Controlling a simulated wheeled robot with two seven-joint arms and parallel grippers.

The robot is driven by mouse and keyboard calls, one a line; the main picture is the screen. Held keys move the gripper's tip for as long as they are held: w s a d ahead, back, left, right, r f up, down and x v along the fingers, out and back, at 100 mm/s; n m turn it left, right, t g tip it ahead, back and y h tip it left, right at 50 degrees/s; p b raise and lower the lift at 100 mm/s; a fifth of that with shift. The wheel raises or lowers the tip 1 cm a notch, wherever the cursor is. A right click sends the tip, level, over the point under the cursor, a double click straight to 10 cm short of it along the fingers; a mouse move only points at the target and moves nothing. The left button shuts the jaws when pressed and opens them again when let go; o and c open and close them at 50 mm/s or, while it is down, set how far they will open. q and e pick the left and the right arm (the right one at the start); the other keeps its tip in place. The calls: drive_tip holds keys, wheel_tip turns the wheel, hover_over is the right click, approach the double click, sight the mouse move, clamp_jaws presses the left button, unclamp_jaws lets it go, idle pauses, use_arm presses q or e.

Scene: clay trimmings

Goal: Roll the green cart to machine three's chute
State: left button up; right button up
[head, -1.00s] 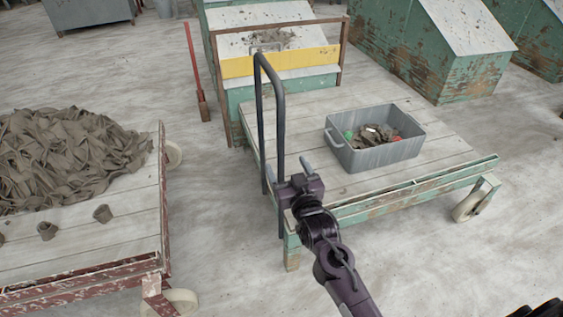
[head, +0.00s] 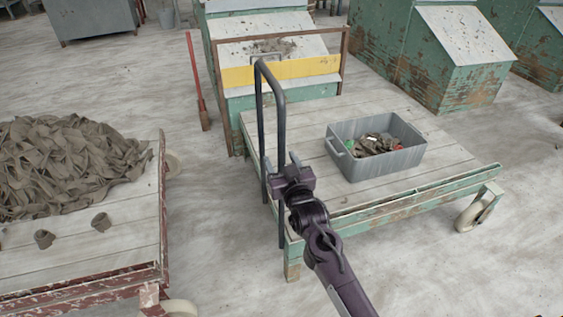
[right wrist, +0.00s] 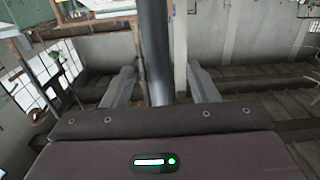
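The green cart (head: 425,197) has a pale plank deck, worn green rails, and a dark upright handle (head: 281,125) at its left end. My right gripper (head: 286,168) is at the handle's near post. In the right wrist view the post (right wrist: 155,50) stands between the two spread fingers (right wrist: 160,88), with a gap on each side. A green machine with a yellow band (head: 282,70) and clay scraps on its sloping top stands just behind the cart; no number is legible. My left gripper is out of view.
A grey bin (head: 382,165) of clay scraps and coloured bits sits on the cart. A red cart (head: 120,277) heaped with clay trimmings stands at left. A red-handled tool (head: 196,75) is near the machine. More green machines (head: 445,85) stand at back right. Floor lies clear at right.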

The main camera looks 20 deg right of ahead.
clamp_jaws()
drive_tip(key=a+p, duration=0.1)
drive_tip(key=a, duration=0.7)
drive_tip(key=shift+s, duration=0.2)
drive_tip(key=shift+a, duration=0.1)
